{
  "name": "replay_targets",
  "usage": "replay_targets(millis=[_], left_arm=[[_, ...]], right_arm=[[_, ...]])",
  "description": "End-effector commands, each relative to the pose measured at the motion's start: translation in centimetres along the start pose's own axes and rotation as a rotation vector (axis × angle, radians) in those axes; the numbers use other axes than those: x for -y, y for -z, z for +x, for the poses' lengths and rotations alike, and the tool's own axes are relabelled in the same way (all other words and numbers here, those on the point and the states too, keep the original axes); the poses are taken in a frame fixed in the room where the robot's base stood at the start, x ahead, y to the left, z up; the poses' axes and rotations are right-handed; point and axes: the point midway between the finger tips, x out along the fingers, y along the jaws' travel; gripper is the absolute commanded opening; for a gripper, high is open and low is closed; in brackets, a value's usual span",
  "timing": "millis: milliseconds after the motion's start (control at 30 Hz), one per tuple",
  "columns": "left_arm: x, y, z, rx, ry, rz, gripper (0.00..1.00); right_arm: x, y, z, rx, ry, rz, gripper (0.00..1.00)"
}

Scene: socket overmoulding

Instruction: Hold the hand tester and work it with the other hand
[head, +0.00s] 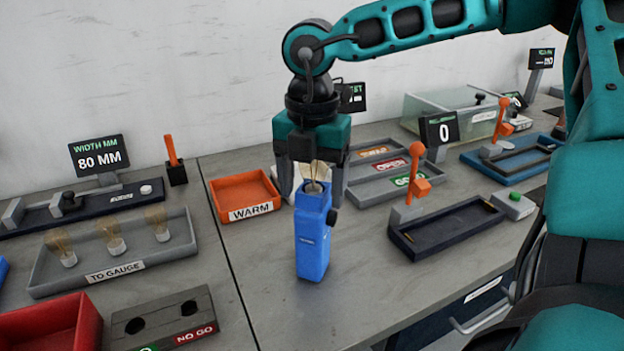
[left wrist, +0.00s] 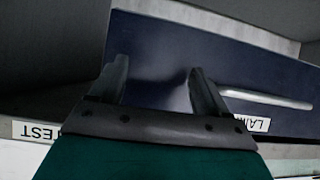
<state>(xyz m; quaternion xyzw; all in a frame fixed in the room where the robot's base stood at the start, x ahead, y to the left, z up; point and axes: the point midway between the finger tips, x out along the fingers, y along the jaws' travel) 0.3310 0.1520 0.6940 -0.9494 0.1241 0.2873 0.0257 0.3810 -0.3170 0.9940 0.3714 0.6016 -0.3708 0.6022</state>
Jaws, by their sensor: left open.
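The blue hand tester (head: 312,240) is upright at the front middle of the bench in the head view, with a dark knob on its right side. A clear bulb (head: 318,172) shows at its top; how deep it sits is hard to tell. My right gripper (head: 314,188) points down just above and behind the tester. Its fingers are apart, either side of the bulb, with a gap at the left finger. My left gripper (left wrist: 160,88) shows only in the left wrist view, open and empty, facing a dark blue panel (left wrist: 165,55).
An orange WARM tray (head: 245,193) stands behind left. A grey TO GAUGE tray (head: 60,277) of bulbs and a NO GO block (head: 165,322) are left. A dark tray with orange lever (head: 445,226) stands right. The left wrist view shows a pale bar handle (left wrist: 265,98) on the panel.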

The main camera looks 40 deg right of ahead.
Motion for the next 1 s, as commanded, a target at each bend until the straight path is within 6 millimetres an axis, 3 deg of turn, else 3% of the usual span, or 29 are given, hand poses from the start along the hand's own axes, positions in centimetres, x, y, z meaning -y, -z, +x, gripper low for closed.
replay_targets(millis=[67, 667, 700, 1000], left_arm=[[0.00, -0.01, -0.01, 0.000, 0.000, 0.000, 0.76], [-0.08, -0.60, -0.26, 0.013, 0.000, -0.003, 0.76], [-0.08, -0.60, -0.25, 0.012, 0.000, -0.003, 0.76], [-0.05, -0.54, -0.22, 0.011, 0.000, -0.003, 0.76]], right_arm=[[0.00, -0.01, -0.01, 0.000, 0.000, 0.000, 0.66], [0.00, -0.01, -0.04, 0.000, 0.000, 0.000, 0.09], [0.00, -0.01, -0.04, 0.000, 0.000, 0.000, 0.50], [0.00, -0.01, -0.03, 0.000, 0.000, 0.000, 0.77]])
